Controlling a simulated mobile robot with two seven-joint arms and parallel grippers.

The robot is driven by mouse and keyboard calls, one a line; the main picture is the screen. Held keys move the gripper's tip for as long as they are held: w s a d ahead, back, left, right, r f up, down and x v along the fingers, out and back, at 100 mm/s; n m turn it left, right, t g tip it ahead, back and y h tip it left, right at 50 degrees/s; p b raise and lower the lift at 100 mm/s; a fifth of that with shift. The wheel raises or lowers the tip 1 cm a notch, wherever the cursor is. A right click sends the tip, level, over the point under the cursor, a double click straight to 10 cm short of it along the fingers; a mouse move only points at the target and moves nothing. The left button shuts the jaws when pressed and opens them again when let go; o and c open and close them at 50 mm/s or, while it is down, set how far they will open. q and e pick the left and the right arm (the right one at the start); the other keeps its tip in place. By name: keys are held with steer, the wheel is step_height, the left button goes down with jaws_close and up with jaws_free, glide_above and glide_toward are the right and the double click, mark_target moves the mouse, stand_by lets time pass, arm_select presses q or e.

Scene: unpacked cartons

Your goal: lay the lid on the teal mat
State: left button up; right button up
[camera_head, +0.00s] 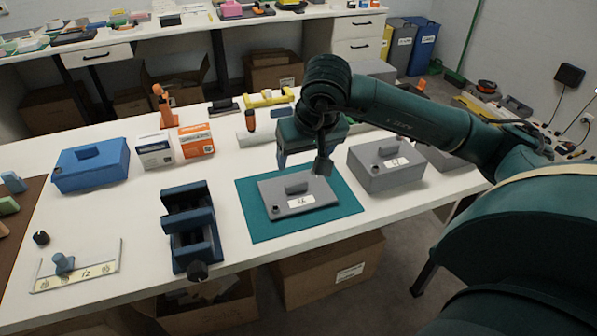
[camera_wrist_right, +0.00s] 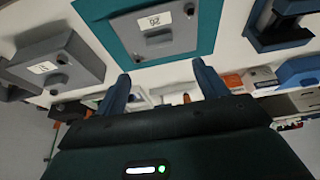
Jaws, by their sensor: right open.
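The grey lid (camera_head: 320,195), a flat plate with a raised grip, a dark knob and a white label, lies flat on the teal mat (camera_head: 257,222). Teal shows around it. In the right wrist view, the lid (camera_wrist_right: 172,38) and the mat (camera_wrist_right: 117,55) are at the top middle. My right gripper (camera_head: 303,165) is open and empty, above the mat's far edge and apart from the lid. Its two fingers (camera_wrist_right: 160,75) show spread in the right wrist view. My left gripper is in neither view.
A grey lidded box (camera_head: 378,178) stands right of the mat, and a dark blue clamp-like fixture (camera_head: 178,225) stands left of it. A blue box (camera_head: 92,172) and small white and orange cartons (camera_head: 196,140) are further left. White table shows between the fixture and mat.

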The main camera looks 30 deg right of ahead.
steer(key=s+a+f+m+g+y, duration=0.1)
steer(key=s+a+f+y, duration=0.15)
steer(key=a, duration=0.45)
steer(key=s+a+f+m+g+y, duration=0.1)
steer(key=s+a+f+g+y, duration=0.2)
steer(key=a, duration=0.4)
steer(key=s+a+r+m+t+y, duration=0.1)
steer(key=s+a+r+m+y, duration=0.25)
steer(key=a+m+y, duration=0.4)
steer(key=s+a+r+m+y, duration=0.3)
steer(key=a+r+m+y, duration=0.25)
steer(key=m+y, duration=0.2)
steer(key=w+d+f+m+t+h, duration=0.25)
steer(key=m+t, duration=0.25)
steer(key=m, duration=0.6)
steer(key=w+d+f+m+t+h, duration=0.25)
steer(key=m+t, duration=0.35)
steer(key=m, duration=0.5)
steer(key=w+d+f+m+t+h, duration=0.15)
steer(key=m+t+h, duration=0.3)
steer(key=m, duration=0.65)
steer(key=s+d+f+m+g+h, duration=0.1)
steer(key=s+f+m, duration=0.3)
steer(key=f+m, duration=0.4)
steer(key=s+d+f+m+g+h, duration=0.2)
steer(key=s+f+m+g+h, duration=0.2)
steer(key=f+m, duration=0.4)
steer(key=shift+s+d+f+m, duration=0.2)
steer(key=shift+s+d+m, duration=0.1)
steer(key=shift+m, duration=0.2)
